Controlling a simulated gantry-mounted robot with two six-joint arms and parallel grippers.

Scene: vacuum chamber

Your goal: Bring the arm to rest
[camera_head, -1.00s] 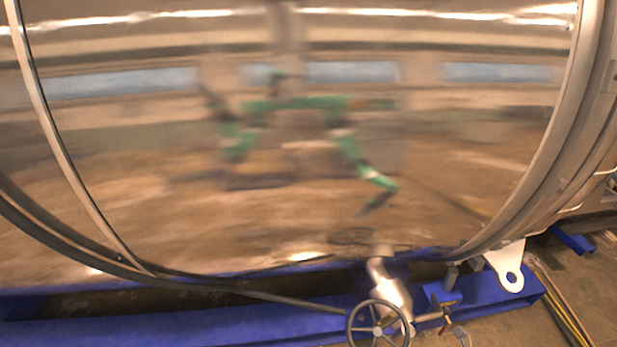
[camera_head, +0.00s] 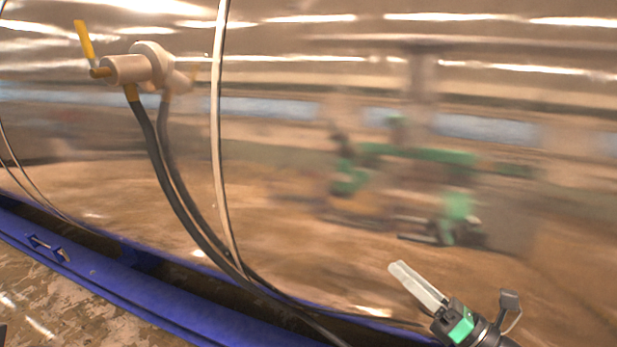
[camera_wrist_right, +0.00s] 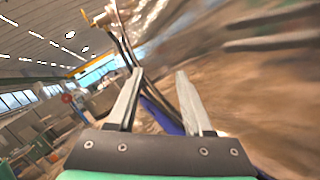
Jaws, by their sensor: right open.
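My right gripper (camera_head: 418,287) shows at the bottom right of the head view, in front of the shiny chamber wall (camera_head: 300,200). Its pale fingers point up and to the left. In the right wrist view its two fingers (camera_wrist_right: 157,98) stand apart with nothing between them, so it is open and empty. It appears clear of the wall, though the exact gap cannot be told. My left gripper itself is not in view; only a blurred green reflection of my body shows in the wall.
A valve (camera_head: 128,69) with a yellow handle and a dark hose (camera_head: 168,175) sits on the chamber at the left. A blue beam (camera_head: 120,285) runs along the chamber's base. Bare floor (camera_head: 40,310) lies at the lower left. The wrist view shows a hall with ceiling lights.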

